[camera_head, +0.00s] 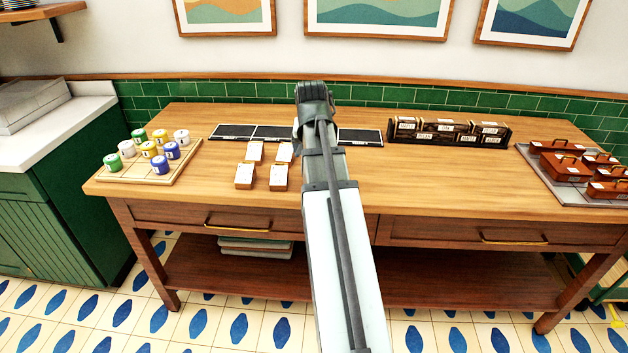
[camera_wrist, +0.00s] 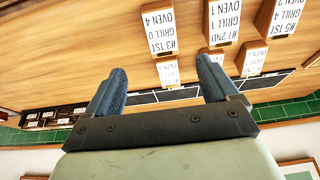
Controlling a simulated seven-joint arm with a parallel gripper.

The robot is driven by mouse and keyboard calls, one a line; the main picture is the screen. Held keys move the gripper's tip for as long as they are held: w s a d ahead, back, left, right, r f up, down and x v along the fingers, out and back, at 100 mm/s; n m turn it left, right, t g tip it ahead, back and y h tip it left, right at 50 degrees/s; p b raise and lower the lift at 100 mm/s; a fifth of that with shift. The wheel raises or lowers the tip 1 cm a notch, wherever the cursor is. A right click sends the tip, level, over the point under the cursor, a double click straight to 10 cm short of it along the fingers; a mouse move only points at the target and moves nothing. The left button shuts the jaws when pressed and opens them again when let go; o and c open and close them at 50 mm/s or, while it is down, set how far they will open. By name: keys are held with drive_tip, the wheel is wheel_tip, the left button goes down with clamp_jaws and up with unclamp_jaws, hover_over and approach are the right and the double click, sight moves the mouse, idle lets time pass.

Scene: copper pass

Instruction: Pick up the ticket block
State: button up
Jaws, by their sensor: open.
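Several wooden ticket blocks with white printed labels stand on the table. In the head view they stand left of my arm: two in front (camera_head: 244,176) (camera_head: 279,177) and two behind (camera_head: 255,152) (camera_head: 284,152). A smaller label (camera_wrist: 168,72) shows between my fingertips in the picture. My gripper (camera_wrist: 162,68) is open, its fingers apart and holding nothing. My arm hides its fingers in the head view.
Dark panels (camera_head: 232,132) lie behind the blocks. A wooden board (camera_head: 130,174) with colored pots stands left, a dark rack of labelled boxes (camera_head: 475,139) back right, and a tray of brown cases (camera_head: 565,190) far right.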

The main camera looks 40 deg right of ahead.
drive_tip(key=shift+x, duration=6.7)
drive_tip(key=shift+w+a, duration=0.15)
drive_tip(key=shift+w, duration=0.05)
drive_tip(key=c, duration=1.1)
drive_tip(key=shift+r, duration=0.15)
